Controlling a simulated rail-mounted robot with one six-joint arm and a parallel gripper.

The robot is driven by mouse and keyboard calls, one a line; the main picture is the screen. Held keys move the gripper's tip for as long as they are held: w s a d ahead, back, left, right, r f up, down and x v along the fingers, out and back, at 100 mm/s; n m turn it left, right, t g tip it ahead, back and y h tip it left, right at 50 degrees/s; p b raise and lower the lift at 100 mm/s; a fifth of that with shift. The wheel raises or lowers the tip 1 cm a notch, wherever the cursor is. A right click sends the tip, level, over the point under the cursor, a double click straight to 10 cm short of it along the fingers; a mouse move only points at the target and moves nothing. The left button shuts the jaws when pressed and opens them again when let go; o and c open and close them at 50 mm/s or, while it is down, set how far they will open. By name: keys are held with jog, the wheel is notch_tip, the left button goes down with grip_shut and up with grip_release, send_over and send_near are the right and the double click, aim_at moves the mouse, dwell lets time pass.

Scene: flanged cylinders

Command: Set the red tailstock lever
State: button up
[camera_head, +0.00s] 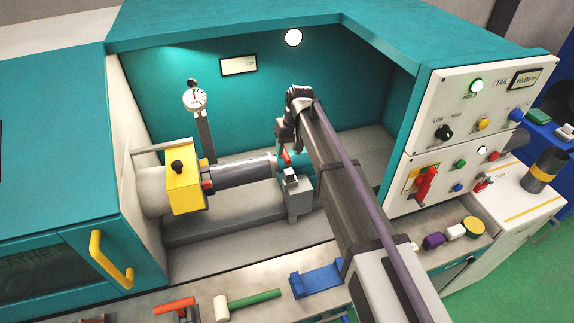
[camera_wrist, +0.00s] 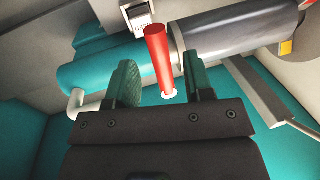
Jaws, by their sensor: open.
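The red tailstock lever (camera_head: 286,156) is a short red rod on the teal tailstock (camera_head: 303,162) inside the lathe enclosure. In the wrist view, the lever (camera_wrist: 158,55) points down the picture toward the palm, and its pale end lies between my fingers. The teal tailstock body (camera_wrist: 88,78) and a grey cylinder lie behind it. My gripper (camera_wrist: 163,82) is open, with one finger on each side of the lever and visible gaps on both sides. In the head view my arm hides part of the tailstock and my fingertips are hard to make out.
A dial gauge (camera_head: 195,100) on a post stands behind the grey cylinder (camera_head: 240,171). A yellow block (camera_head: 185,187) sits at the left. The control panel at the right has another red lever (camera_head: 425,185). Tools, including a green-handled mallet (camera_head: 248,301), lie on the front ledge.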

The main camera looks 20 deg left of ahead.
jog(key=shift+s+a+f+b, duration=0.15)
jog(key=shift+f+b, duration=0.35)
jog(key=shift+f, duration=0.75)
jog(key=shift+r, duration=0.15)
jog(key=shift+c, duration=0.2)
grip_shut()
